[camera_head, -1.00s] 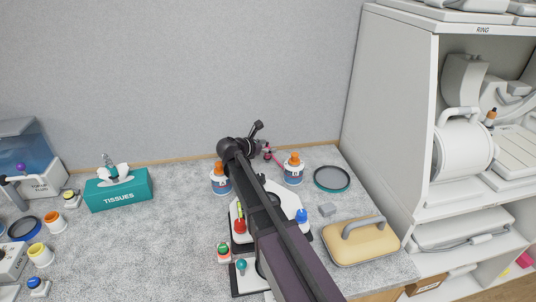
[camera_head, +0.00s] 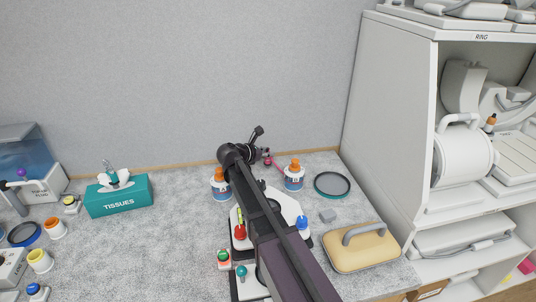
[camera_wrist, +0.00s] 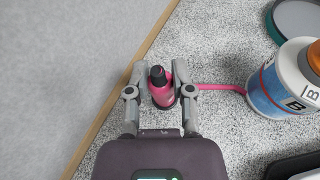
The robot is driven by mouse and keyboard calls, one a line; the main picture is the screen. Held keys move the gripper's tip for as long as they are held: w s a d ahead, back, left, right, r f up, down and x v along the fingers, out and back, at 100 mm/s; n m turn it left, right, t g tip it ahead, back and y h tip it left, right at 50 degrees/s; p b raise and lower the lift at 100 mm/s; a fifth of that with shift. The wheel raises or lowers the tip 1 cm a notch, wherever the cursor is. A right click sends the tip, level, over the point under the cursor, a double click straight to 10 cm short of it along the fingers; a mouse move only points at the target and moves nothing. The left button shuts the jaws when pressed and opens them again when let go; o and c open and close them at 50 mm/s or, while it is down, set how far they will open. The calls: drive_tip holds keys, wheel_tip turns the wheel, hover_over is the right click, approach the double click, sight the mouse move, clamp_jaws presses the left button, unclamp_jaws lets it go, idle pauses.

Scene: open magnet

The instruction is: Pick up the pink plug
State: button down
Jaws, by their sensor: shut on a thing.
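The pink plug (camera_wrist: 162,92), a small pink body with a black top, stands between the two grey fingers of my gripper (camera_wrist: 160,80) in the wrist view. The fingers are shut on it, one on each side. A pink strip (camera_wrist: 222,87) runs from beside the right finger to the blue-and-white bottle labelled B (camera_wrist: 285,85). In the head view my gripper (camera_head: 262,153) is at the back of the counter, largely hidden by my arm. The pink strip (camera_head: 277,161) shows just right of it.
Orange-capped bottles stand left (camera_head: 220,184) and right (camera_head: 294,176) of my arm. The wall (camera_wrist: 60,70) is close behind.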

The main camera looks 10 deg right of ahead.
drive_tip(key=shift+r+p, duration=4.8)
drive_tip(key=shift+r, duration=0.1)
